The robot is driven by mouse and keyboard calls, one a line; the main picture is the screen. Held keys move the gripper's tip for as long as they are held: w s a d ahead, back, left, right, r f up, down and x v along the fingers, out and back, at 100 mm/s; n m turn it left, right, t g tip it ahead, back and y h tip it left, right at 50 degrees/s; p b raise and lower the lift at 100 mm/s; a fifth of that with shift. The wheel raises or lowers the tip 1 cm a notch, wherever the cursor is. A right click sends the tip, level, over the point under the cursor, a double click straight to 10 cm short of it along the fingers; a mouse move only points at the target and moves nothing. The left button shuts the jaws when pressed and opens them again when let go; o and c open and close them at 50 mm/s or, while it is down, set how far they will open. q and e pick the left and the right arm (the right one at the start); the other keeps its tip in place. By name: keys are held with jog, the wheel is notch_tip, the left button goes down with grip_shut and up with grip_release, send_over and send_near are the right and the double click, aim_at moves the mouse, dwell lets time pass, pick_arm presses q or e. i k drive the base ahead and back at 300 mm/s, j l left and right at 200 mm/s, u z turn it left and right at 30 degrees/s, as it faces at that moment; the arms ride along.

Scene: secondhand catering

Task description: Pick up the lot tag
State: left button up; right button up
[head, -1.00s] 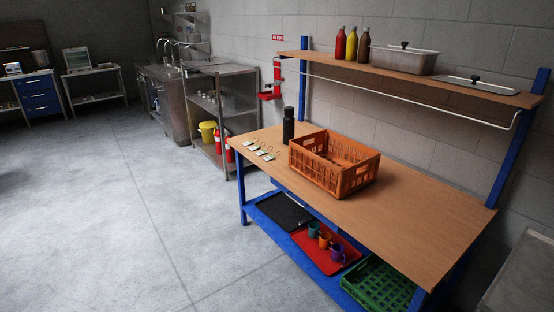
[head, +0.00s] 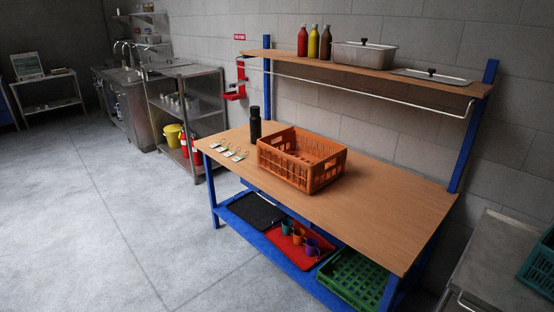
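Several small white-and-green tags with wire loops, which look like lot tags (head: 228,153), lie in a row near the left end of the wooden workbench top (head: 370,205). They are too small to read. A dark bottle (head: 255,124) stands upright just behind them. An orange crate (head: 300,160) stands to their right on the bench. Neither of my grippers shows in the head view.
A shelf (head: 380,77) above the bench holds sauce bottles and metal pans. The lower shelf holds a black tray (head: 256,210), a red tray with mugs (head: 293,257) and a green crate (head: 352,278). The floor (head: 90,220) left of the bench is clear.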

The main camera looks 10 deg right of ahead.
aim_at(240, 157)
jog(key=z, duration=2.3)
jog(key=u, duration=2.3)
jog(key=i+j+z, duration=0.1)
jog(key=z, duration=0.55)
jog(key=i+j+z, duration=0.25)
jog(key=j, duration=0.15)
jog(key=i+j+z, duration=0.1)
jog(key=j+z, duration=0.15)
jog(key=j, duration=0.15)
jog(key=i+j+z, duration=0.2)
jog(key=j, duration=0.25)
jog(key=j+z, duration=0.25)
jog(key=j, duration=0.15)
